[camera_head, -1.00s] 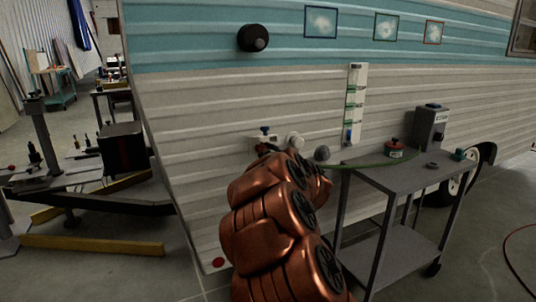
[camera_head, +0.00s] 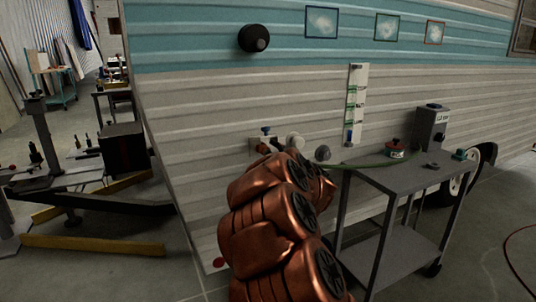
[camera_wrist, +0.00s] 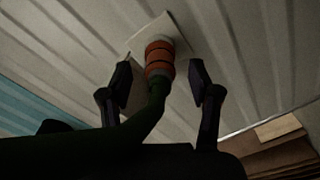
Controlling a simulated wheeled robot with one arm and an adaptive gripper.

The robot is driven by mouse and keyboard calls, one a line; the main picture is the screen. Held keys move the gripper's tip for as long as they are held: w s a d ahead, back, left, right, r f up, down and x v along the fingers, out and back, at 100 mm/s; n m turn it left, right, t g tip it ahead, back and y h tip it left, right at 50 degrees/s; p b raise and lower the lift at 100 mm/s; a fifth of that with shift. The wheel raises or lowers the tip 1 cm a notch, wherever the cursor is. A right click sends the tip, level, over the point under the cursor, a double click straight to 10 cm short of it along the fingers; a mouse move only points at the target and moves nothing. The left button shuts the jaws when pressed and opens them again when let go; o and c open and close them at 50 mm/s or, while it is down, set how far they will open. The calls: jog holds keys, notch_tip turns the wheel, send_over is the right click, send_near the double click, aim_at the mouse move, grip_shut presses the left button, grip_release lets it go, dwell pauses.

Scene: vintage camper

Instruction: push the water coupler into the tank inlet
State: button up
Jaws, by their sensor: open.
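The orange-red water coupler (camera_wrist: 160,58) is at the end of a dark green hose (camera_wrist: 150,110) in the wrist view. Its front end is against or very near a pale square plate (camera_wrist: 140,38) on the camper wall. The inlet opening is hidden behind the coupler, so I cannot tell how deep it sits. My gripper (camera_wrist: 162,78) is open, with one finger on each side of the coupler and a visible gap at both. In the head view, my copper arm covers most of this spot; the plate (camera_head: 254,147) shows beside it.
A grey cart (camera_head: 385,172) stands right of my arm, with a red-topped can (camera_head: 395,149) and a grey box (camera_head: 432,127) on it. The green hose (camera_head: 365,164) runs across its top. Round grey fittings (camera_head: 322,153) and a gauge strip (camera_head: 356,105) are on the wall.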

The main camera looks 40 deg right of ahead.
jog(key=v, duration=1)
jog(key=shift+s, duration=0.15)
jog(key=shift+a, duration=0.1)
